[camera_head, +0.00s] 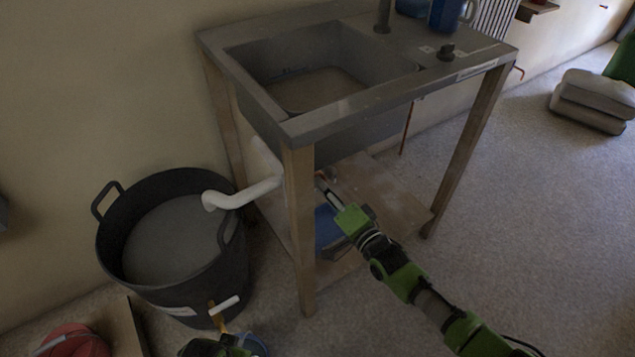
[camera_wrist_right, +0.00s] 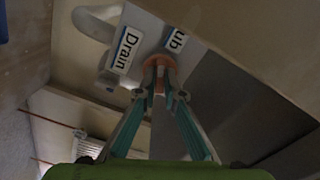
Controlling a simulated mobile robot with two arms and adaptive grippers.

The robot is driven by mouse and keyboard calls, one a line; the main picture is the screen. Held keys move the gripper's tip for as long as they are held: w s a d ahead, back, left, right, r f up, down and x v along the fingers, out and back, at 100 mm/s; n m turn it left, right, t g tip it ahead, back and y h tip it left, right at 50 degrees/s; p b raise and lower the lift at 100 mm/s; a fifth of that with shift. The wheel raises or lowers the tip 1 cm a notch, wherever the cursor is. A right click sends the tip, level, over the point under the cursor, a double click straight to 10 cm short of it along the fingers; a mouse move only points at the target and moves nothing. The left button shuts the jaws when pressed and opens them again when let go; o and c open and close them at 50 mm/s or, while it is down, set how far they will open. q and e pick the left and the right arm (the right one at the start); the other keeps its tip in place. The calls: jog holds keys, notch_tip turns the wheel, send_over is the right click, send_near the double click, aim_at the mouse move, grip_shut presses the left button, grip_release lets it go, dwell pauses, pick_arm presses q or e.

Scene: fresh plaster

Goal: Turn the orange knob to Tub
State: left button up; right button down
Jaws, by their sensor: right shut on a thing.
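The orange knob (camera_wrist_right: 163,62) sits under the sink between two labels in the wrist view. In the head view, my right gripper (camera_head: 324,187) reaches under the sink (camera_head: 335,125), and the knob is mostly hidden there.
A white pipe (camera_head: 243,196) bends from the sink over a black tub (camera_head: 175,277) at the left. A front wooden leg (camera_head: 299,235) stands just left of my right gripper. A blue object (camera_head: 327,228) rests on the low shelf.

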pick_arm(q)
jog(key=shift+w+r, duration=0.15)
jog(key=shift+r, duration=1.15)
pick_arm(e)
jog(key=shift+m, duration=1.3)
pick_arm(q)
jog(key=shift+b, duration=0.3)
pick_arm(e)
jog(key=shift+f, duration=0.1)
jog(key=shift+m+b, duration=0.4)
jog(key=shift+m, duration=0.8)
pick_arm(q)
jog(key=v, duration=0.3)
jog(key=shift+w+r, duration=0.2)
jog(key=shift+w, duration=0.2)
pick_arm(e)
jog(key=c, duration=2.1)
grip_release()
pick_arm(q)
jog(key=s+f+p, duration=0.4)
jog(key=f, duration=1)
jog(key=shift+a+f+g, duration=0.15)
jog(key=shift+f+g, duration=0.05)
jog(key=shift+g, duration=0.1)
pick_arm(e)
jog(key=shift+v, duration=6.05)
